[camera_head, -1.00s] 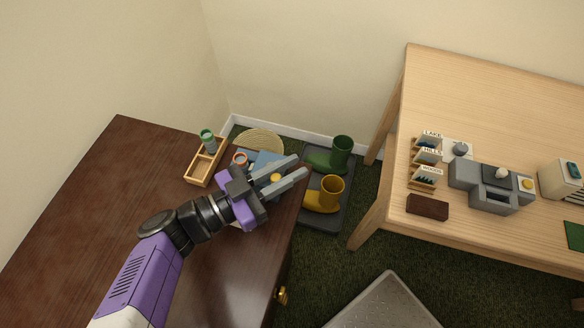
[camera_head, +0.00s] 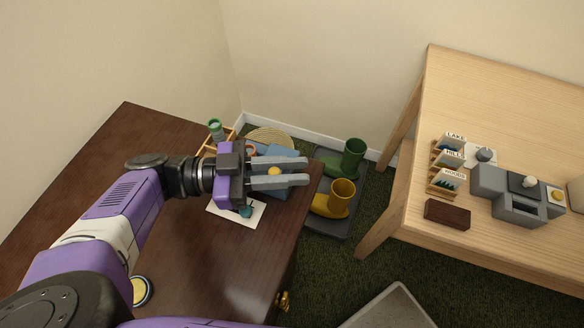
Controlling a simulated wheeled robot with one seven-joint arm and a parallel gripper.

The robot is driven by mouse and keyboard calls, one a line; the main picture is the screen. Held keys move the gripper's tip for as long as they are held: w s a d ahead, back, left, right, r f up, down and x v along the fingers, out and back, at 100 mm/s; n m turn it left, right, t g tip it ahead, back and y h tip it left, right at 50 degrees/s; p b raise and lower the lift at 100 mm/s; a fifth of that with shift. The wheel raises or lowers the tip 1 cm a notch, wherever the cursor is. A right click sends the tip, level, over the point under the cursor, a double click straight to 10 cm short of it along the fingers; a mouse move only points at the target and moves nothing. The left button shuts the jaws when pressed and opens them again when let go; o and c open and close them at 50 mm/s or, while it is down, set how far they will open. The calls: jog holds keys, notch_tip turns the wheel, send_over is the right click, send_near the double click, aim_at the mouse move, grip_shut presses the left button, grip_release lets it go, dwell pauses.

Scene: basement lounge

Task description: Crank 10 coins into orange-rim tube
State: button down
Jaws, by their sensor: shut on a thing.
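A blue machine (camera_head: 287,151) sits near the right edge of the dark desk, partly hidden under my gripper (camera_head: 306,172). A yellow-orange knob (camera_head: 274,171) shows between the two grey fingers, and my gripper is shut on it. The fingers lie nearly level and point right. An orange-rim tube (camera_head: 251,147) stands just behind my gripper, mostly hidden by it. A green-rim tube (camera_head: 215,127) stands at the wooden tray (camera_head: 229,135), farther back left. I cannot make out any coins for certain.
A white card with a teal spot (camera_head: 238,218) lies on the dark desk (camera_head: 200,265). A round yellow thing (camera_head: 141,290) lies beside my arm. Green (camera_head: 353,155) and yellow boots (camera_head: 341,192) stand on a floor tray. A light wood table (camera_head: 510,110) stands to the right.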

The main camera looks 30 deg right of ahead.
jog(key=c, duration=1.3)
grip_release()
jog(key=b+v, duration=0.1)
jog(key=v, duration=0.7)
jog(key=shift+b, duration=0.3)
